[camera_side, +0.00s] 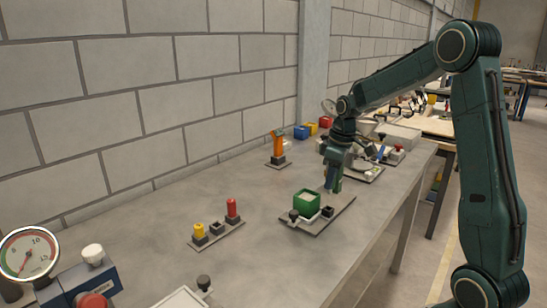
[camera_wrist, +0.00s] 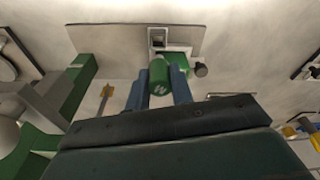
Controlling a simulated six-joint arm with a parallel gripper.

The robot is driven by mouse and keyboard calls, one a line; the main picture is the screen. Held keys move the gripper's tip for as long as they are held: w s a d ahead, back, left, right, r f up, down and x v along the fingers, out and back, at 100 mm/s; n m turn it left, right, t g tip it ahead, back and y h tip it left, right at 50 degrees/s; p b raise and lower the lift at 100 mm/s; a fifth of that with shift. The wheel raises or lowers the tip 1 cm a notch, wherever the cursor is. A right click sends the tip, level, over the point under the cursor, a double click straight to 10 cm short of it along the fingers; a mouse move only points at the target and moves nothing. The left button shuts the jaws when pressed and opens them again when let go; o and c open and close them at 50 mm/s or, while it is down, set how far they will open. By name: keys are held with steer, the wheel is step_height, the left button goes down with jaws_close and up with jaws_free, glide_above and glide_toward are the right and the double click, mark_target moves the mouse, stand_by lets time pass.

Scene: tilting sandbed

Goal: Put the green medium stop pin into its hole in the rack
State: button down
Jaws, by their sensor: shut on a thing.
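In the wrist view my gripper (camera_wrist: 160,90) is shut on the green pin (camera_wrist: 158,77), whose round end with a pale mark faces the camera. In the side view my gripper (camera_side: 333,182) hangs over the back right part of the sandbed plate, and I cannot clearly separate the pin from the fingers. The rack (camera_side: 205,242) lies to the left, apart from my gripper. It holds a yellow pin (camera_side: 199,230) at one end and a red pin (camera_side: 232,207) at the other. A dark block (camera_side: 216,228) between them has no pin standing in it.
The sandbed plate (camera_side: 318,228) carries a green sand-filled box (camera_side: 307,198), a black knob (camera_side: 293,215) and a dark block (camera_side: 328,212), close to my gripper. An orange device (camera_side: 278,143) stands behind. A gauge (camera_side: 28,253) is front left. Bare table lies between rack and sandbed.

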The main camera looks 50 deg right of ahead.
steer(key=shift+f, duration=1.75)
steer(key=shift+f, duration=1.7)
stand_by(0.6)
steer(key=c, duration=1.1)
jaws_free()
steer(key=shift+c, duration=0.2)
steer(key=shift+r, duration=0.15)
step_height(320, 180, up, 13)
steer(key=s, duration=0.2)
steer(key=shift+d+r, duration=0.2)
steer(key=shift+d, duration=0.05)
